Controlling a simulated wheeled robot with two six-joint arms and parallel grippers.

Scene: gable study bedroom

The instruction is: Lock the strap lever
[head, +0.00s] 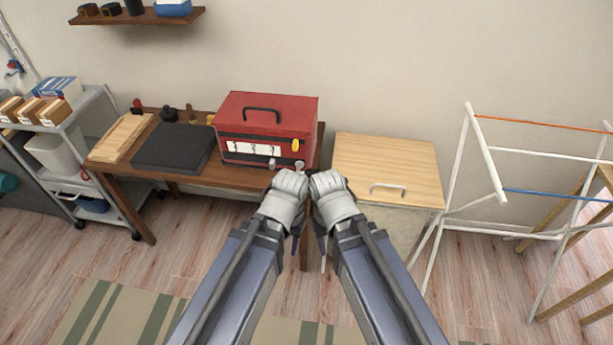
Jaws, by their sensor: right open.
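A red toolbox (268,115) with a black handle on its lid stands on the wooden table. A dark strap-like band runs across its front, with white labels below it and a small yellow piece (296,145) at the right. Small grey parts show low on that front. I cannot tell which part is the strap lever. My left gripper (287,183) and my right gripper (326,183) are close together, in front of the toolbox's lower right corner. The right one is open, with nothing seen in it. The left one's fingers are too unclear to judge.
A black slab (173,147) and a pale board (122,138) lie on the table left of the toolbox. A wood-topped cabinet (390,165) stands close on the right, with a white drying rack (482,155) beyond. A grey cart (75,120) stands left.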

